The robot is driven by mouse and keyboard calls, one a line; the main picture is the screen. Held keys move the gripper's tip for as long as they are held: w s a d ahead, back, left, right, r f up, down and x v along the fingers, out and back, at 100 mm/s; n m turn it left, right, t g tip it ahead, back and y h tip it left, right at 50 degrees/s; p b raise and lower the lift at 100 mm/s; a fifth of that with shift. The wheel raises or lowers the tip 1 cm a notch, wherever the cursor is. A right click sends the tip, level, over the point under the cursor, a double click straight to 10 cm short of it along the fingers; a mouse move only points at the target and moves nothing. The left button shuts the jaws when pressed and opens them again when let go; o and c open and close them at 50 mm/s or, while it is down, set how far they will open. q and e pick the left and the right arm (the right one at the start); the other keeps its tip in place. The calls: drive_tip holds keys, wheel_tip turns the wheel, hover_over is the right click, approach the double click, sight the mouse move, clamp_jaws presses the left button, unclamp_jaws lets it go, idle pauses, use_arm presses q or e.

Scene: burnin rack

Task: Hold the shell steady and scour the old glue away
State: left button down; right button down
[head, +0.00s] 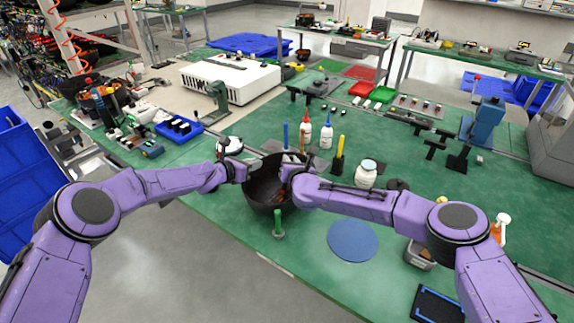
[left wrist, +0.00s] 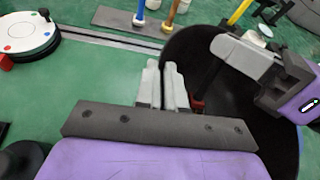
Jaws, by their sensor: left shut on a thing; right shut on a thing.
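The shell (head: 262,190) is a dark, round, bowl-like piece at the table's front edge in the head view. Its black inside also shows in the left wrist view (left wrist: 225,125). My left gripper (head: 243,168) is at the shell's left rim; in the left wrist view its pale fingers (left wrist: 165,85) are closed on that rim. My right gripper (head: 284,172) is over the shell's right side, and its pale finger shows in the left wrist view (left wrist: 245,58). It is shut on a thin dark tool (left wrist: 199,98) with a reddish part, which reaches into the shell. Glue cannot be made out.
A blue disc (head: 352,241) lies to the right. Behind are a red-capped bottle (head: 305,133), a blue-capped bottle (head: 326,134) and a white jar (head: 366,174).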

drive_tip(key=shift+s+a, duration=1.35)
drive_tip(key=shift+s, duration=0.2)
wheel_tip(320, 180, up, 6)
idle(0.3)
wheel_tip(320, 180, up, 3)
drive_tip(key=shift+r, duration=0.1)
idle(0.4)
